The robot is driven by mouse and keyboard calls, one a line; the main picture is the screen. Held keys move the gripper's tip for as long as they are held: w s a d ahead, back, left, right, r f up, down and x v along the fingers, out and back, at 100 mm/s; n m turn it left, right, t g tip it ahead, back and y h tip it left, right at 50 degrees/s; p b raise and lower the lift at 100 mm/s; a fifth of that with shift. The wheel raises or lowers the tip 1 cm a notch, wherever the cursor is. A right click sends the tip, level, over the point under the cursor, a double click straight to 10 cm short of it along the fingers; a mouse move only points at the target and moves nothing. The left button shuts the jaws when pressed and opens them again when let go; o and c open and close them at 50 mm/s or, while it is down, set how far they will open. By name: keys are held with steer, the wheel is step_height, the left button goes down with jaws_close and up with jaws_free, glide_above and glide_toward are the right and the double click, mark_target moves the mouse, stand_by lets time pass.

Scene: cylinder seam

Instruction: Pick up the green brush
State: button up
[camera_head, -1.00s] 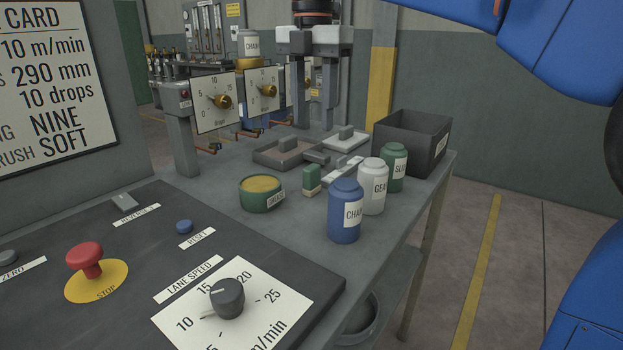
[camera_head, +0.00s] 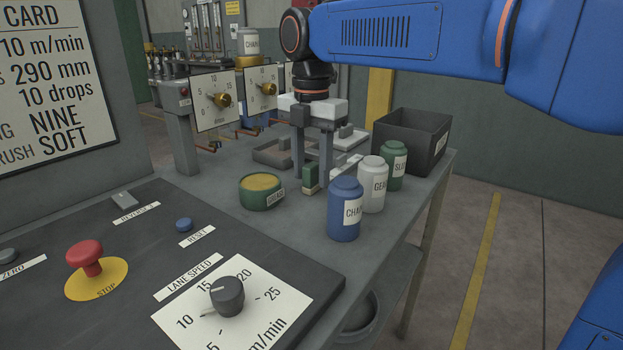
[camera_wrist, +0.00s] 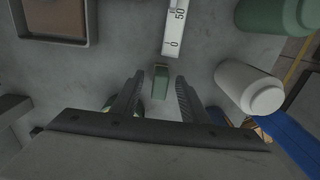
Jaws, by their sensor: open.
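The green brush (camera_head: 310,180) is a small block with a pale underside, standing on the grey bench between the grease tin and the blue bottle. My gripper (camera_head: 311,184) is open and points down at it, with its fingers low around the brush in the head view. In the wrist view the brush (camera_wrist: 160,82) shows just beyond and between the two open fingertips (camera_wrist: 158,82), with gaps on both sides. I cannot tell whether a finger touches it.
A blue bottle (camera_head: 345,210), white bottle (camera_head: 372,186) and green bottle (camera_head: 393,167) stand close on the right. A grease tin (camera_head: 261,192) is on the left. Behind are a shallow tray (camera_head: 268,155), a white scale strip (camera_wrist: 174,28) and a dark bin (camera_head: 412,143).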

mark_target(312, 165)
steer(key=shift+f, duration=0.45)
jaws_close()
steer(key=shift+r, duration=0.1)
step_height(312, 165, up, 10)
steer(key=shift+f, duration=0.1)
stand_by(0.3)
